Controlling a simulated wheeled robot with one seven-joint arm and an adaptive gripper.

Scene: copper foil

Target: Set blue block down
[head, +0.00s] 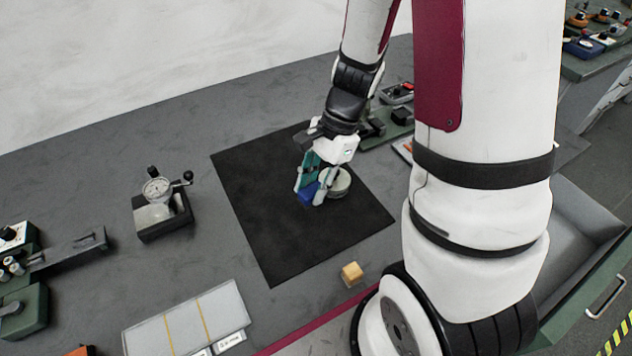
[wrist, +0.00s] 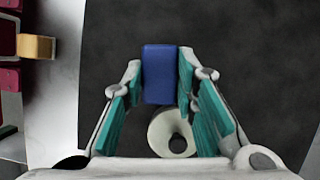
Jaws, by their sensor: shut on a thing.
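The blue block (head: 308,193) is low over the black mat (head: 265,235) in the head view; I cannot tell whether it touches the mat. In the wrist view the blue block (wrist: 160,80) sits between the teal finger pads. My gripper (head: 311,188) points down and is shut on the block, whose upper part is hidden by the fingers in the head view. A pale round object with a dark hole (wrist: 172,132) shows just below the block in the wrist view. It is right beside the gripper in the head view (head: 340,184).
A yellow block (head: 352,273) lies off the mat, near the table's front edge. A dial gauge device (head: 160,205) stands left of the mat. A pale tray (head: 190,320) lies at the front left. The mat's left and front parts are bare.

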